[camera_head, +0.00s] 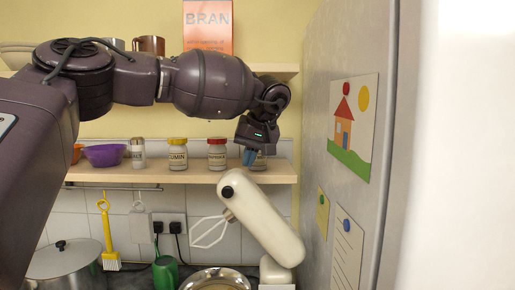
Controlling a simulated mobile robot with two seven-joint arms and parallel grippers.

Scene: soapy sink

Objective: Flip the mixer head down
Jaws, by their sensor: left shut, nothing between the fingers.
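The stand mixer (260,218) is cream-white, at the lower middle of the head view, beside the fridge. Its head is tilted up, with a black knob near its raised end and a white wire beater (209,231) sticking out to the left. A metal bowl (216,279) shows below the beater, cut by the bottom edge. My left gripper (249,158) points down just above the raised end of the mixer head. It is shut and empty; whether it touches the head I cannot tell. My right gripper is not in view.
The fridge side (335,45) closes off the right. A wooden shelf (110,174) with several jars and a purple bowl (104,155) runs behind my left gripper. A steel pot (65,262) and a green mug (165,272) stand lower left.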

